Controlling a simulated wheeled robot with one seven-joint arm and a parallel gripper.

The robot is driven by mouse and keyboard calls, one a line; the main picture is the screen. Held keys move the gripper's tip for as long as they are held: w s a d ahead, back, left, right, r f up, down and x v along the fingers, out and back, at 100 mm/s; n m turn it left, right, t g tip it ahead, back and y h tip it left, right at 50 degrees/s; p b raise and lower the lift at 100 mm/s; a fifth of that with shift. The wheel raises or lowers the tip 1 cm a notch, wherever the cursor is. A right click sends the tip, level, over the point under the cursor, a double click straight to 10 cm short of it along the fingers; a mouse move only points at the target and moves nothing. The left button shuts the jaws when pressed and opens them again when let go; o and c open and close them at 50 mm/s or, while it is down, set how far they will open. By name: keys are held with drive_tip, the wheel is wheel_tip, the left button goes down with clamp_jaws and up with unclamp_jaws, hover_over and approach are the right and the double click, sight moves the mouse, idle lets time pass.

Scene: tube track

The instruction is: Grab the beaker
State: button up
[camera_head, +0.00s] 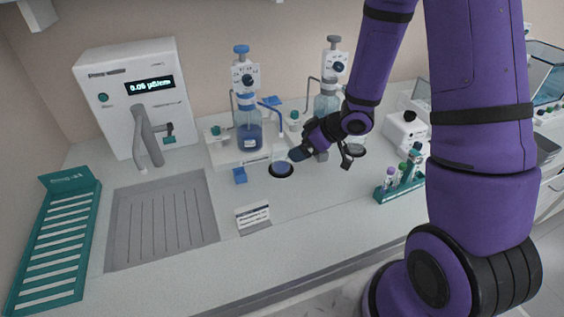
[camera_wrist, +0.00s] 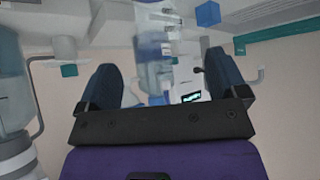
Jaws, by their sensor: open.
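A small clear beaker (camera_head: 281,167) with a bluish look stands on a dark round spot on the bench, in front of the blue-liquid dispenser bottle. My gripper (camera_head: 322,158) is just to the right of it, with its fingers spread and nothing visibly held. In the wrist view my gripper (camera_wrist: 162,85) shows two dark blue fingers wide apart. Pale, see-through shapes show between and beyond them; I cannot tell whether the beaker is among them.
Two dispenser bottles, one blue (camera_head: 248,130) and one paler (camera_head: 326,105), stand behind. A white meter (camera_head: 130,95), a grey drain tray (camera_head: 160,220) and a teal rack (camera_head: 55,240) are left. A tube rack (camera_head: 400,185) is right. The front bench is mostly clear around a small label stand (camera_head: 253,217).

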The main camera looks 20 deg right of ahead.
sight(281, 155)
drive_tip(key=shift+x, duration=4.65)
drive_tip(key=shift+w, duration=0.15)
drive_tip(key=shift+c, duration=0.4)
drive_tip(key=c, duration=0.9)
